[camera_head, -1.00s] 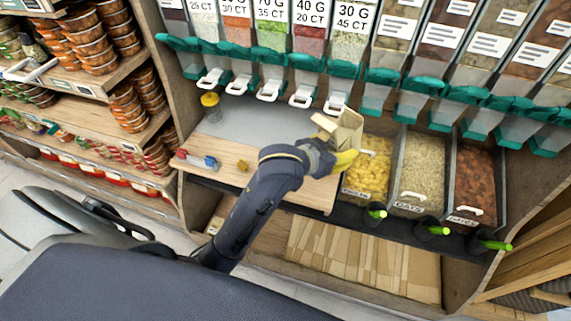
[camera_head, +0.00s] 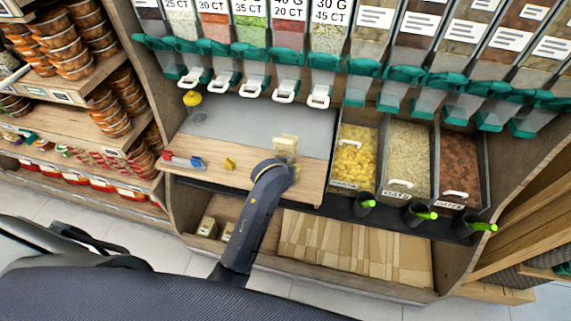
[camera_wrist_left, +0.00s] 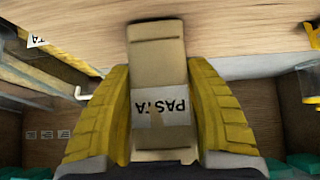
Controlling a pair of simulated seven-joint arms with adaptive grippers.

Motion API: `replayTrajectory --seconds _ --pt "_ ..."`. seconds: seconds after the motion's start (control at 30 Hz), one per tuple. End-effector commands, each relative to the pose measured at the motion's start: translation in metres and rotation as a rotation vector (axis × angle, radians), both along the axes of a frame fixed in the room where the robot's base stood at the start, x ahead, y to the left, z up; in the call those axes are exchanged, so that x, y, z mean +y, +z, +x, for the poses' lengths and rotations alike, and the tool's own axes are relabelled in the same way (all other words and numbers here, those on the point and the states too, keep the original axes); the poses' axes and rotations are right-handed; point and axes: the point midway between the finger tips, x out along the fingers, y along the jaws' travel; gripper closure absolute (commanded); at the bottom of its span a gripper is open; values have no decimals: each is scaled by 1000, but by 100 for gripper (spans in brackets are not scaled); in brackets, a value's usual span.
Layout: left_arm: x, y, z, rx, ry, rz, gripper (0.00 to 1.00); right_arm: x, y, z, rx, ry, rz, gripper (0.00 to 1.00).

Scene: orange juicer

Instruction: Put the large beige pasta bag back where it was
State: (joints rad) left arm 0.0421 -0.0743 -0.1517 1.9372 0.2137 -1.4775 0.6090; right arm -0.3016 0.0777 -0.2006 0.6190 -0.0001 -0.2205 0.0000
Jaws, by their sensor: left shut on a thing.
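A beige pasta bag (camera_head: 286,144) is held upright or nearly so by my left gripper (camera_head: 284,160), over the wooden front part of the counter in the head view. In the left wrist view the bag (camera_wrist_left: 158,62) sits between the yellow fingers of the gripper (camera_wrist_left: 155,75), with its white PASTA label facing the camera upside down. I cannot tell whether its base touches the counter. My right gripper is in neither view.
Bins of pasta (camera_head: 355,162), oats (camera_head: 408,160) and brown pieces (camera_head: 460,165) stand to the right. A yellow-topped jar (camera_head: 193,105), a red and blue tool (camera_head: 183,161) and a small yellow item (camera_head: 230,163) are left. Small beige boxes or bags (camera_head: 207,227) stand below, beside flat brown sheets (camera_head: 350,245).

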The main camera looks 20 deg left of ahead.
Motion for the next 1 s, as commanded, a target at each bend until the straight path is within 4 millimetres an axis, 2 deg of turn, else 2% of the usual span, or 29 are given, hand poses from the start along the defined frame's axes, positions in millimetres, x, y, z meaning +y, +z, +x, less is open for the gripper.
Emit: replayTrajectory --seconds 0.53,0.57,0.73,1.0 --pt "0 -8 0 0 -1 1 94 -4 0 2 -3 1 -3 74" --pt "0 -9 0 0 -1 1 47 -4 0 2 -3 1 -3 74" --pt "0 -8 0 0 -1 1 28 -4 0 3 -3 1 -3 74" --pt "0 -7 0 -1 -1 0 27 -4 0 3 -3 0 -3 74"
